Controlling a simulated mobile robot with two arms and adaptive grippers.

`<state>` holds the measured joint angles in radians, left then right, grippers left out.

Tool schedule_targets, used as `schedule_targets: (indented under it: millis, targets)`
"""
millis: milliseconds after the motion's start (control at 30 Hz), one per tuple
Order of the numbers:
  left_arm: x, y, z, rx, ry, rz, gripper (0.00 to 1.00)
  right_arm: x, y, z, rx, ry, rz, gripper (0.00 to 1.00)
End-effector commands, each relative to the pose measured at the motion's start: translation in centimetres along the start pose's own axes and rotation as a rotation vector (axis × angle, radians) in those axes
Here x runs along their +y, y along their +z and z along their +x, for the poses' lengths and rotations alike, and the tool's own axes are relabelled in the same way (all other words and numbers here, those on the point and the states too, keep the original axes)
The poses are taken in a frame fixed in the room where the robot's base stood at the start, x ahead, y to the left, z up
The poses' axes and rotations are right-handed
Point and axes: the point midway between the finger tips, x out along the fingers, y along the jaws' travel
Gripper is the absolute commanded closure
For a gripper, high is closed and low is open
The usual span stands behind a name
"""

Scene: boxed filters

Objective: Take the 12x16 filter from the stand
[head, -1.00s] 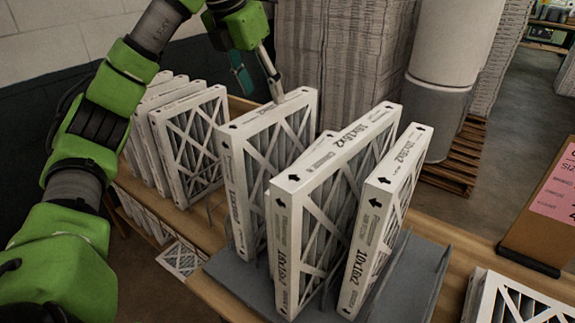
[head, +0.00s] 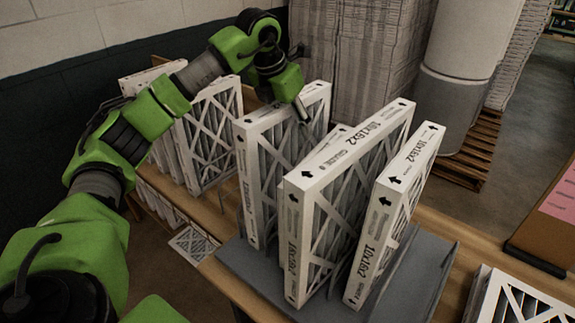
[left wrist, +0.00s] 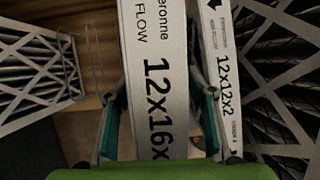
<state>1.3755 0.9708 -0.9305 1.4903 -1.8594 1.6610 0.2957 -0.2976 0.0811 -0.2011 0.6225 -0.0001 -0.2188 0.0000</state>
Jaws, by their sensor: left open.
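The 12x16 filter (head: 262,140) stands upright in the grey stand (head: 238,260), the leftmost filter there. Its label (left wrist: 155,85) reads 12x16x in the left wrist view. My left gripper (head: 302,108) is at its top edge, toward the far end. In the left wrist view my gripper (left wrist: 164,95) is open, with one finger on each side of the filter's white edge. Whether the fingers touch it I cannot tell. A shorter 12x12x2 filter (left wrist: 226,85) stands close on the right, near the right finger. My right gripper is out of view.
Two 10x16x2 filters, one in the middle (head: 300,240) and one at right (head: 365,245), stand in the same stand. More white filters (head: 215,130) stand at the left on the wooden table (head: 215,215). Stacked cardboard (head: 370,60) rises behind.

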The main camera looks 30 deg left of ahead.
Motion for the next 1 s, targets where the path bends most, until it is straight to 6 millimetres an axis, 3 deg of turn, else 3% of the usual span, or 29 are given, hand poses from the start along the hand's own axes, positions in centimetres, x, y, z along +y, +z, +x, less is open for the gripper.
schedule_targets:
  millis: [1000]
  targets:
    - [0.02,-0.19,0.72,-0.001,0.000,0.000,0.49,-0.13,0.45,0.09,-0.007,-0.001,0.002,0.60]
